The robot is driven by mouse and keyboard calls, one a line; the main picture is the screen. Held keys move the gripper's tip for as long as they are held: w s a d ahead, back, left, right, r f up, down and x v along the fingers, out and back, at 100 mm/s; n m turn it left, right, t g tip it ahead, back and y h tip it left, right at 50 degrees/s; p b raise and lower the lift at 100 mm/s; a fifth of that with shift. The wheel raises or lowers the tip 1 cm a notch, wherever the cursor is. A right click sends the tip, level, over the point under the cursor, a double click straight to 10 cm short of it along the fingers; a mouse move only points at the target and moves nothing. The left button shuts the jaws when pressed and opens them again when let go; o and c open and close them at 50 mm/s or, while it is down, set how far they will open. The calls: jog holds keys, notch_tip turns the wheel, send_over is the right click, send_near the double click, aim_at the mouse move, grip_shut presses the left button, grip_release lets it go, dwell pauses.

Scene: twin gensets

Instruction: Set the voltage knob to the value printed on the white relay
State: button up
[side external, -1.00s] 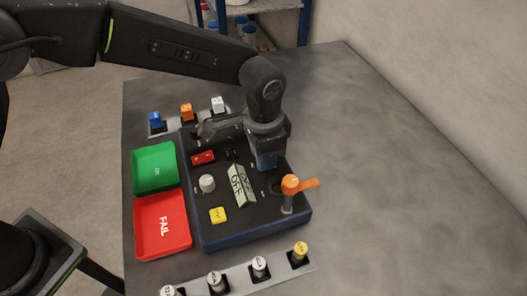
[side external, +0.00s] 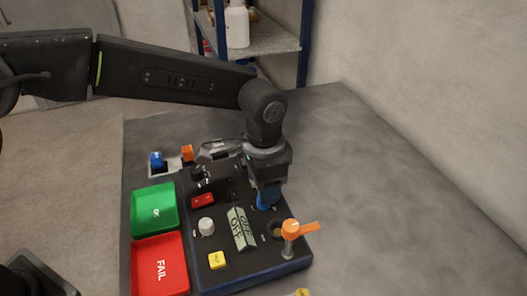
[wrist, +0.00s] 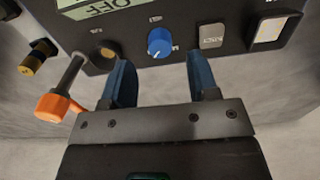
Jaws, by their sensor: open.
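A round blue knob (wrist: 160,42) with a white pointer mark sits on the dark panel in the wrist view. Its scale is too small to read, and I cannot tell from its label whether it is the voltage knob. My gripper (wrist: 159,60) is open, its blue fingers on either side of the knob's near edge. I cannot tell whether they touch it. In the side view my gripper (side external: 267,200) points down over the panel's right part and hides the knob. I cannot make out the white relay now; the place where it stood is behind my wrist.
The panel carries an OFF display (side external: 240,228), an orange-handled lever (side external: 292,229) close to my gripper, a white knob (side external: 207,227), a yellow button (side external: 218,260) and a red switch (side external: 203,200). Green (side external: 154,209) and red (side external: 160,265) trays lie left. The table's right (side external: 370,190) is clear.

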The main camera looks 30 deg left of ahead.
notch_tip(320, 180, up, 10)
dwell(0.3)
jog(key=shift+f, duration=0.1)
jog(key=s+a+r+n+t, duration=0.1)
jog(key=s+a+r+n, duration=0.2)
jog(key=a, duration=0.6)
jog(key=s+a+r+n+t, duration=0.2)
jog(key=s+a+r, duration=0.2)
jog(key=a, duration=0.4)
jog(key=s+a+f+n+t, duration=0.2)
jog(key=s+a+f+n, duration=0.2)
jog(key=s+a, duration=0.6)
jog(key=shift+s+f+t, duration=0.3)
jog(key=shift+s+f, duration=0.65)
jog(key=shift+s, duration=0.3)
